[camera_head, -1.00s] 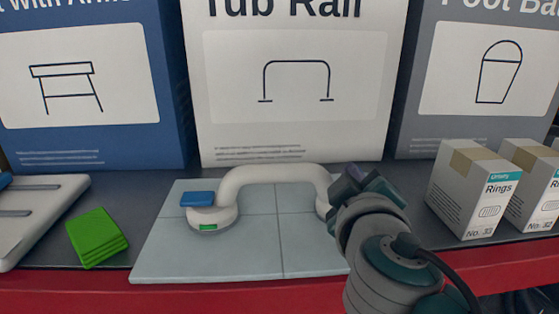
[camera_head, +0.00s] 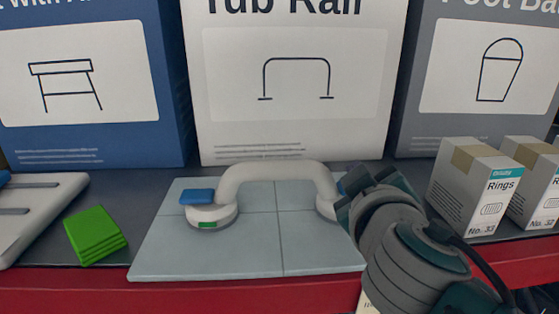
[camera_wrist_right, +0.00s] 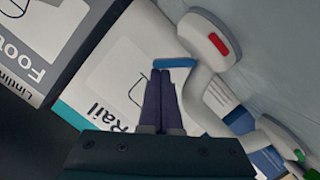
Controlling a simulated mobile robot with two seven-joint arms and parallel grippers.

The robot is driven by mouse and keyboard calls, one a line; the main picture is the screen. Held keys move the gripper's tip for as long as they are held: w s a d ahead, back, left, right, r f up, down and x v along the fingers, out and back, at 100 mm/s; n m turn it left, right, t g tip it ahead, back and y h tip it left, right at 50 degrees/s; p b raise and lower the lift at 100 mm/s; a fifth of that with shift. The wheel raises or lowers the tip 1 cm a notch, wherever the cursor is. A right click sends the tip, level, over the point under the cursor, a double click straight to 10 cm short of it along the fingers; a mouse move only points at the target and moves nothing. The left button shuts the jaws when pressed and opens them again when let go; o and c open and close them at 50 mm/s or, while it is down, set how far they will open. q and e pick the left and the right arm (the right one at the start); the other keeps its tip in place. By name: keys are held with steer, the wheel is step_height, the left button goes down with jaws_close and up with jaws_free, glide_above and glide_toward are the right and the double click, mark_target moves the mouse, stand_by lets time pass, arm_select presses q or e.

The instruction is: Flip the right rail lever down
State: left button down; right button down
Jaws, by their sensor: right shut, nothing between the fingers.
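The white tub rail (camera_head: 270,171) stands on a pale tiled panel (camera_head: 215,255). Its left foot has a blue lever (camera_head: 197,196) lying flat and a green mark. Its right foot (camera_head: 326,207) is partly hidden by my right gripper (camera_head: 352,193). The right blue lever (camera_head: 356,179) shows just behind the gripper and appears raised. In the right wrist view, the right foot (camera_wrist_right: 203,33) has a red mark, and the lever (camera_wrist_right: 175,62) lies just beyond the shut, empty fingertips (camera_wrist_right: 158,75). I cannot tell whether they touch it. My left gripper is out of view.
Large product boxes, including the Tub Rail box (camera_head: 300,130), stand behind the panel. Small Rings cartons (camera_head: 465,195) stand to the right. A green stack of cloths or pads (camera_head: 95,236) and a white slatted board (camera_head: 40,210) lie left. A red shelf edge (camera_head: 200,295) runs along the front.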

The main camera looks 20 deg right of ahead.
steer(key=m, duration=0.1)
steer(key=d+m+y, duration=0.1)
steer(key=shift+s+d+f+m+b, duration=0.2)
steer(key=shift+f+m+b, duration=0.1)
steer(key=shift+f, duration=0.1)
steer(key=m, duration=0.1)
steer(key=d+f+m+y, duration=0.1)
steer(key=m, duration=0.1)
steer(key=shift+s, duration=0.15)
steer(key=s+a+r+p, duration=0.2)
steer(key=s+r, duration=0.4)
steer(key=s, duration=0.3)
steer(key=shift+s+a+r+p, duration=0.2)
steer(key=shift+p, duration=0.65)
